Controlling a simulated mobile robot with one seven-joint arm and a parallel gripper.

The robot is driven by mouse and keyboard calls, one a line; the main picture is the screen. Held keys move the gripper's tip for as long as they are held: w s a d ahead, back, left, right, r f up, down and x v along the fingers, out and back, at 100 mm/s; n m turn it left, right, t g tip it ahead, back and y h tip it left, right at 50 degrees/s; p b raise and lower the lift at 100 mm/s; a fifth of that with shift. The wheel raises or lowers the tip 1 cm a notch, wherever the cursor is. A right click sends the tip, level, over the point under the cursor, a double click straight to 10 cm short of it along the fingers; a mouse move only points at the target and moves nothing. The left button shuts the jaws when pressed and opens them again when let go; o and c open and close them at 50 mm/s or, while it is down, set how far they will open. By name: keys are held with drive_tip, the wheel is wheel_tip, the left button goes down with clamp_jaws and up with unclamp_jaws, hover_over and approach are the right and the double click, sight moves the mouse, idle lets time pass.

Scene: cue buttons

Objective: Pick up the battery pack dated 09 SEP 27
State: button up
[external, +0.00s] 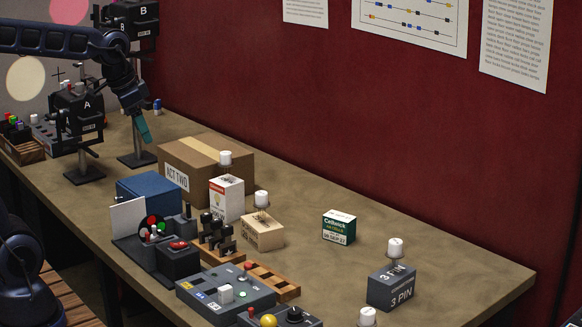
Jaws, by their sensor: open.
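A small green and white box marked "Cellbrick" (339,227) stands upright on the right half of the table. It looks like the battery pack; the date printed on its white lower band is too small to read with certainty. Nothing touches it. My gripper (144,133) is at the upper left, pointing down, with teal fingers, next to the black lamp marked A. It is open, with nothing seen in it, and far to the left of the box.
A cardboard box marked "ACT TWO" (207,170) stands between my gripper and the green box. A white carton (227,199), a tan block (262,232) and a grey "3 PIN" box (391,287) stand around. Control panels (225,294) line the front. Table behind the green box is clear.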

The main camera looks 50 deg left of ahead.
drive_tip(key=w+d+m, duration=0.3)
drive_tip(key=w, duration=1)
drive_tip(key=m+g+h, duration=0.3)
drive_tip(key=m+h, duration=0.1)
drive_tip(key=m, duration=0.5)
hover_over(339, 216)
drive_tip(key=a, duration=0.3)
drive_tip(key=f, duration=2.3)
drive_tip(key=shift+s+f, duration=0.2)
drive_tip(key=shift+s, duration=0.15)
drive_tip(key=shift+w+d+f, duration=0.15)
drive_tip(key=shift+f, duration=0.3)
drive_tip(key=x, duration=1)
drive_tip(key=shift+f, duration=0.25)
drive_tip(key=shift+a, duration=0.2)
drive_tip(key=c, duration=1.2)
drive_tip(key=shift+r, duration=0.15)
